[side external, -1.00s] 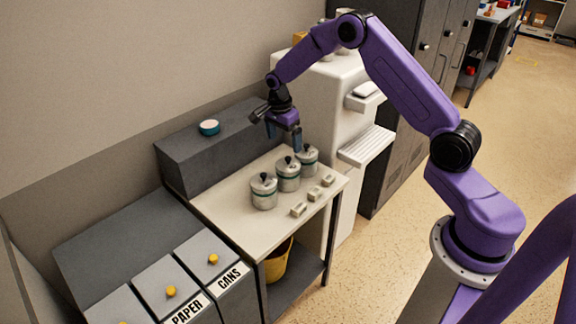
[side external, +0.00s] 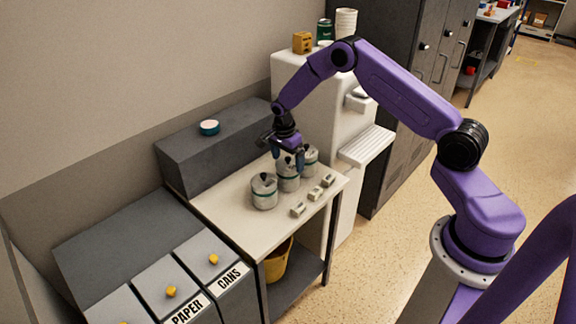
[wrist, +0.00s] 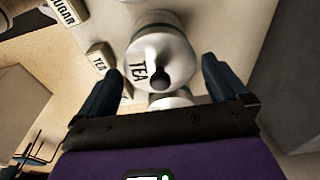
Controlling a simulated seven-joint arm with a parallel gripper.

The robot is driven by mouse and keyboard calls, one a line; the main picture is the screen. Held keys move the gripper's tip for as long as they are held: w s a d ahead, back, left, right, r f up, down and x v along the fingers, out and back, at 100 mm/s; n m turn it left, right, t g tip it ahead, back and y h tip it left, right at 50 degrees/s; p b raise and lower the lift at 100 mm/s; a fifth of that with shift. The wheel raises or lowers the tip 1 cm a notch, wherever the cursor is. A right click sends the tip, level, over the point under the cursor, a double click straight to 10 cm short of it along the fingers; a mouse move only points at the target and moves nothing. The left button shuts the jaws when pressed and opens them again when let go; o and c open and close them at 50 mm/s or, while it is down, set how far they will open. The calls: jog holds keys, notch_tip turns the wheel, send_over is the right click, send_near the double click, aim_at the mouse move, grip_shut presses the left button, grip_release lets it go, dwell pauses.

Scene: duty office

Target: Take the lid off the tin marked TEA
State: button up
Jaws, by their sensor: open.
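The tin marked TEA (wrist: 150,45) is pale with a green band. Its lid carries the word TEA and a black knob (wrist: 160,77). In the wrist view my gripper (wrist: 162,68) is open, one finger on each side of the lid, with the knob between them and nothing held. I cannot tell whether the fingers touch the lid.
One tin (side external: 264,193) stands to the left and another (side external: 311,160) close behind to the right. Small label blocks (side external: 314,194) lie in front, one marked TEA (wrist: 99,60). A grey raised box (side external: 215,155) and a white machine (side external: 310,95) flank the table (side external: 240,215).

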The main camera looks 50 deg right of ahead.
jog(key=c, duration=0.8)
jog(key=shift+r, duration=0.1)
